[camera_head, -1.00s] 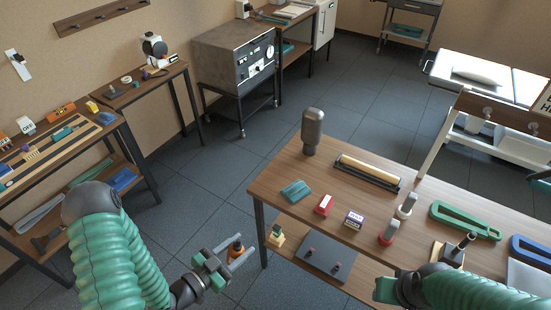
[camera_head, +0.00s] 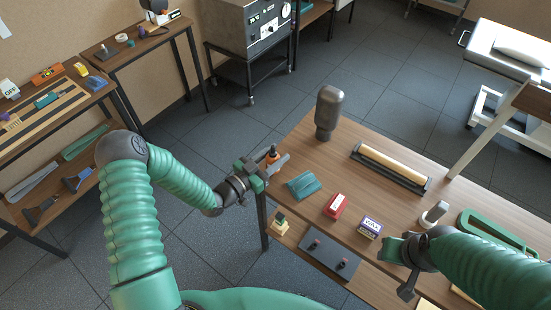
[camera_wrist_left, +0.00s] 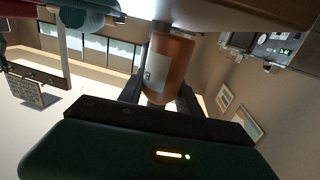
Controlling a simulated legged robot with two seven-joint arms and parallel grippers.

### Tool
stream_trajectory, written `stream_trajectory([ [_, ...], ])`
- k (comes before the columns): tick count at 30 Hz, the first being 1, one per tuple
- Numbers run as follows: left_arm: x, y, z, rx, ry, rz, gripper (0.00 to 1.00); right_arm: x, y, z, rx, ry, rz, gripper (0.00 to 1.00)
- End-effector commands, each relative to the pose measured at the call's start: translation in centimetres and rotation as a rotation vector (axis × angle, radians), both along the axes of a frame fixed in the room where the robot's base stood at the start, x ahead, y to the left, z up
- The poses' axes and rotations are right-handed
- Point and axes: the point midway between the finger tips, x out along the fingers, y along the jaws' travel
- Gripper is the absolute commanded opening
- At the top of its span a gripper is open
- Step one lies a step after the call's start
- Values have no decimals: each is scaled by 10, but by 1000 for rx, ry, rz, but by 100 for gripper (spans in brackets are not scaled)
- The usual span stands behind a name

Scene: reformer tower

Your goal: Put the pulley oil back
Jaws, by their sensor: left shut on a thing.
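The pulley oil appears to be the small orange bottle with a dark cap (camera_head: 272,156). My left gripper (camera_head: 277,161) is shut around it at the left edge of the wooden table (camera_head: 330,146). In the left wrist view the orange bottle (camera_wrist_left: 170,66) sits between the two dark fingers, with part of a pale label showing. I cannot tell whether the bottle touches the table. My right gripper (camera_head: 408,268) is over the table's front part; its fingers are not clear.
Near the left gripper lie a teal ribbed item (camera_head: 303,185) and a red box (camera_head: 336,205). A grey bottle (camera_head: 328,112) stands at the back corner, with a roller tray (camera_head: 391,168) to its right. A labelled box (camera_head: 370,227) stands nearer the front.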

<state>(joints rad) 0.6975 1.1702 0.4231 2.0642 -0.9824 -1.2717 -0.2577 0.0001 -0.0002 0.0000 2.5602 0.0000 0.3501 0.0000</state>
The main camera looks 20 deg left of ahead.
Motion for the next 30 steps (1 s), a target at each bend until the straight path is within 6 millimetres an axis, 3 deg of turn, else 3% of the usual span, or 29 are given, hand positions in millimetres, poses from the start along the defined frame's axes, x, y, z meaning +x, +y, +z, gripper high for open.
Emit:
stream_trajectory([
  [3,0,0,-16,-1,-3,0,0,0,0,-3,0,0,0,36],
  [13,-1,-1,-21,0,-4,-1,0,0,0,-6,0,0,0,36],
  [14,-1,0,-20,1,-3,-1,43,0,0,-5,0,0,0,36],
  [18,-1,0,-19,1,-3,-1,62,0,0,-5,0,0,0,36],
  [30,-6,3,-17,1,-3,1,62,0,0,-2,0,0,0,36],
])
